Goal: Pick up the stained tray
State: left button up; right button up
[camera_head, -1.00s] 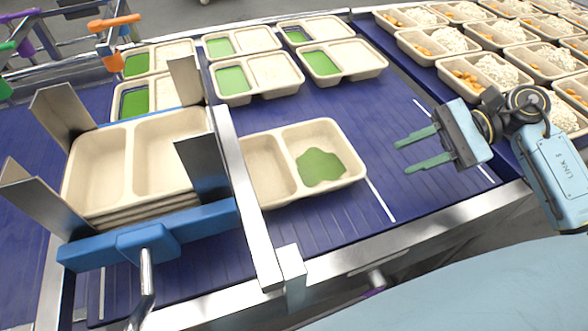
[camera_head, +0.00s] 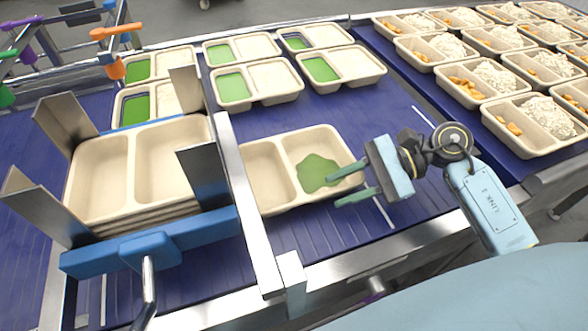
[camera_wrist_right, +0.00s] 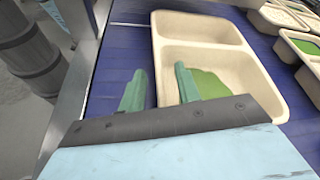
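The stained tray (camera_head: 264,166) is a beige two-compartment tray lying on the blue belt, just right of the metal rail. A green stain (camera_head: 316,172) lies in its right compartment. My right gripper (camera_head: 338,184) is open, its green fingertips at the tray's right edge. In the right wrist view the tray (camera_wrist_right: 203,56) is ahead, and the right gripper (camera_wrist_right: 158,86) has one finger outside the tray's side wall and the other over the stained compartment. Whether a finger touches the wall is unclear. My left gripper is not in view.
A stack of empty trays (camera_head: 100,182) stands left of the metal rail (camera_head: 246,205) in a holder with upright plates. Trays with green portions (camera_head: 262,82) stand behind. Trays of rice and orange pieces (camera_head: 540,122) fill the belt at right. Blue belt (camera_head: 385,115) is bare between.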

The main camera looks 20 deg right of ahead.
grip_shut()
dwell(0.4)
